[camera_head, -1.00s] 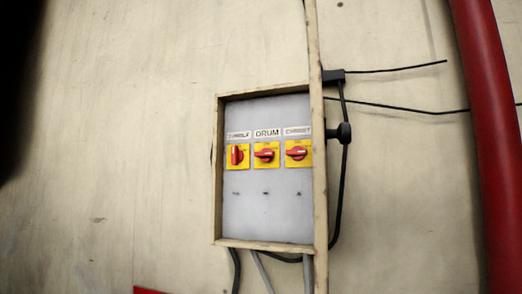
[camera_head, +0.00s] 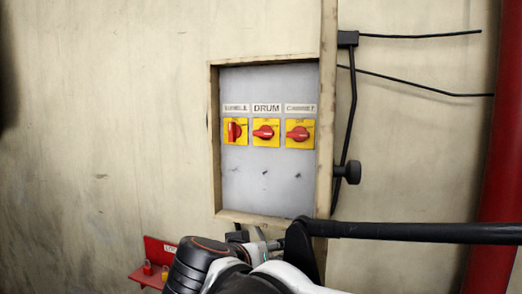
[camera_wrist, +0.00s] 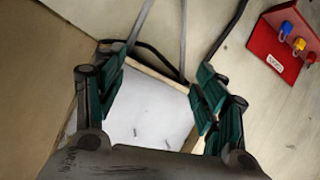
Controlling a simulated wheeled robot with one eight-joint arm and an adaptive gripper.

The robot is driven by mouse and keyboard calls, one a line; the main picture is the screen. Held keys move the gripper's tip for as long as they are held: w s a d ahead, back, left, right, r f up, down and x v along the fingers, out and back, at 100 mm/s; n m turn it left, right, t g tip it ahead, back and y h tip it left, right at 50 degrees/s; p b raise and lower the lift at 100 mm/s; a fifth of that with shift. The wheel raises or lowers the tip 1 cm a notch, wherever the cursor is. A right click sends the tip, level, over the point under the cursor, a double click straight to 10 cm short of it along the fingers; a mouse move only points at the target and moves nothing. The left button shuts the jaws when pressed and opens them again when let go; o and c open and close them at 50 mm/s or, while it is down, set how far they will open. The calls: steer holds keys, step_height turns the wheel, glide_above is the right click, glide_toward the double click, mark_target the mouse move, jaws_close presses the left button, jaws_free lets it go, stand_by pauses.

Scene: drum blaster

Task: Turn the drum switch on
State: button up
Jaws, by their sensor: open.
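The drum switch (camera_head: 265,132) is a red rotary knob on a yellow plate under the label DRUM, the middle of three on a grey panel (camera_head: 265,190). Its red handle lies level, sideways. The left switch (camera_head: 235,131) has its handle upright; the right switch (camera_head: 299,132) has its handle level. My gripper (camera_wrist: 158,100) is open and empty in the wrist view, with the lower part of the panel (camera_wrist: 148,115) seen between its fingers. The switches are not seen in the wrist view. In the head view my arm rises from the bottom, below the panel.
A wooden frame (camera_head: 214,150) surrounds the panel and stands out from it. A black knob (camera_head: 350,172) and cables sit right of it. A red lock rack (camera_head: 150,272) is at lower left, also in the wrist view (camera_wrist: 285,42). A red pipe (camera_head: 497,180) runs at far right.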

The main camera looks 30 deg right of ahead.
mark_target(262, 133)
steer(key=w+a+r+m+t+h+p, duration=0.15)
steer(key=r+p, duration=0.25)
steer(key=r, duration=0.8)
steer(key=w+a+r+m+t+h+p, duration=0.1)
steer(key=w+r+m+h+p, duration=0.3)
steer(key=r, duration=0.7)
steer(key=shift+n+y, duration=0.55)
steer(key=shift+n, duration=0.3)
steer(key=p+x, duration=0.3)
steer(key=x, duration=0.9)
steer(key=shift+d+r, duration=0.1)
steer(key=shift+d, duration=0.35)
steer(key=c, duration=1.1)
